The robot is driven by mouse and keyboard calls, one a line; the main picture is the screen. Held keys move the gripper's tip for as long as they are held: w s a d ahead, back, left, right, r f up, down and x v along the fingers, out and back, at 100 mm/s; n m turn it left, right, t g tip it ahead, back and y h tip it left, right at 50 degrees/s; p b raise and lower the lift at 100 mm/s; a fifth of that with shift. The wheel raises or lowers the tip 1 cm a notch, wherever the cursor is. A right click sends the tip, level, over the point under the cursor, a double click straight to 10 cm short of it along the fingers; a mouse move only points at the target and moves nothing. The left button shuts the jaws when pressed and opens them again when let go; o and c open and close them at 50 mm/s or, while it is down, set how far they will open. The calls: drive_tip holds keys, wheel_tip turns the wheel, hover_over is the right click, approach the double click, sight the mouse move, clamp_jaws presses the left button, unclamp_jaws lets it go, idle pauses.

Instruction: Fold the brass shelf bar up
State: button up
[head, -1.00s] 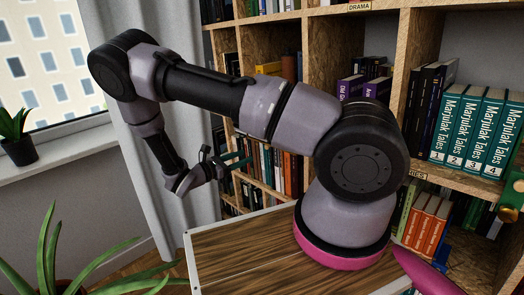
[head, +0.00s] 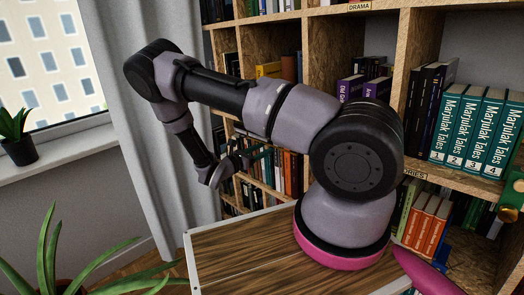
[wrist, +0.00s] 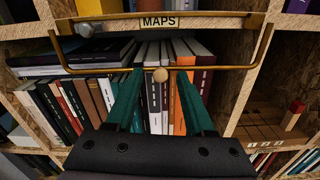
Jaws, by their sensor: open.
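The brass shelf bar (wrist: 105,70) shows in the wrist view as a wide U. Its two side arms run up to the edge strip of the shelf labelled MAPS (wrist: 159,22). Its cross part hangs below that strip, in front of a row of books. A small round wooden knob (wrist: 160,75) sits at the middle of the cross part. My gripper (wrist: 160,71) is open, with its green fingertips either side of the knob at bar height. I cannot tell whether they touch the bar. In the head view my gripper (head: 261,154) is by the bookcase; the bar cannot be made out there.
Books (wrist: 95,97) fill the compartment behind the bar. In the head view, a plant (head: 60,265) stands at lower left and a curtain (head: 150,130) hangs beside the bookcase.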

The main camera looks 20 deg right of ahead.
clamp_jaws()
idle(1.4)
